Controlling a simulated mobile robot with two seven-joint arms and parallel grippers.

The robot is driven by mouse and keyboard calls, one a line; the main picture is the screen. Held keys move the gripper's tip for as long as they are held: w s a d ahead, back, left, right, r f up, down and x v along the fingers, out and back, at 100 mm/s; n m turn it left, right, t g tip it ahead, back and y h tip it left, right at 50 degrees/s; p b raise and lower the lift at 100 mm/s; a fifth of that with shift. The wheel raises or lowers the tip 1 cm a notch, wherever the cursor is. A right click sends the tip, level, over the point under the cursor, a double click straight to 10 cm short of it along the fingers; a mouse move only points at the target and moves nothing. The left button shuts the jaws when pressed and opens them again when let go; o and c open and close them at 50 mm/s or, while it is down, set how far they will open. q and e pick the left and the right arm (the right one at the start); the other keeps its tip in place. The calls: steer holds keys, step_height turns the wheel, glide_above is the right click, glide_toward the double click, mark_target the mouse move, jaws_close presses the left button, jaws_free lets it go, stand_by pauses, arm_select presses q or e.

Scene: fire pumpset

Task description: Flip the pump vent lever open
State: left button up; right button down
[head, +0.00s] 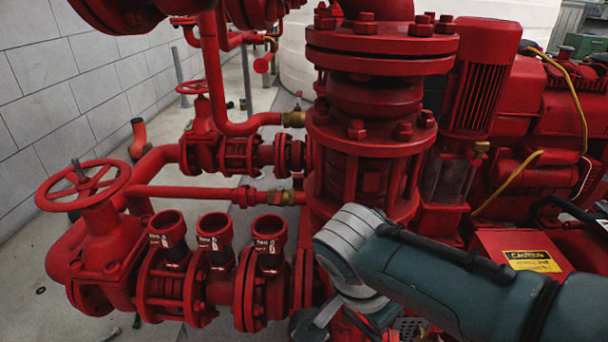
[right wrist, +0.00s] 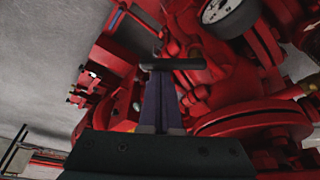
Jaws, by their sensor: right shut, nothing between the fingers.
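I cannot make out the vent lever for certain in either view. The red pump body (head: 365,150) with its bolted flanges stands in the middle of the head view. My right arm comes in from the lower right, in front of the pump's lower part, and hides what lies behind it. In the right wrist view my right gripper (right wrist: 162,78) is shut and empty, its fingers pointing towards red pipework. A dark bar crosses at the fingertips; I cannot tell whether it belongs to the gripper. My left gripper is not in view.
A red handwheel valve (head: 85,184) and several open red pipe stubs (head: 215,230) stand at left. A brass fitting (head: 294,119) sits on a pipe. A caution label (head: 532,261) is at right. A gauge (right wrist: 230,14) shows in the wrist view. Bare floor lies at lower left.

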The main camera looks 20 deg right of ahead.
steer(key=m, duration=0.2)
steer(key=a+m+g+b, duration=0.1)
steer(key=shift+s+a+f+m, duration=0.1)
steer(key=shift+s+a+m, duration=0.1)
steer(key=shift+m, duration=0.2)
steer(key=shift+a+m+g+b, duration=0.3)
steer(key=shift+m, duration=0.4)
steer(key=shift+w+d, duration=0.1)
steer(key=shift+w, duration=0.05)
steer(key=shift+w+d+b, duration=0.1)
steer(key=shift+w+b, duration=0.55)
steer(key=shift+b, duration=0.15)
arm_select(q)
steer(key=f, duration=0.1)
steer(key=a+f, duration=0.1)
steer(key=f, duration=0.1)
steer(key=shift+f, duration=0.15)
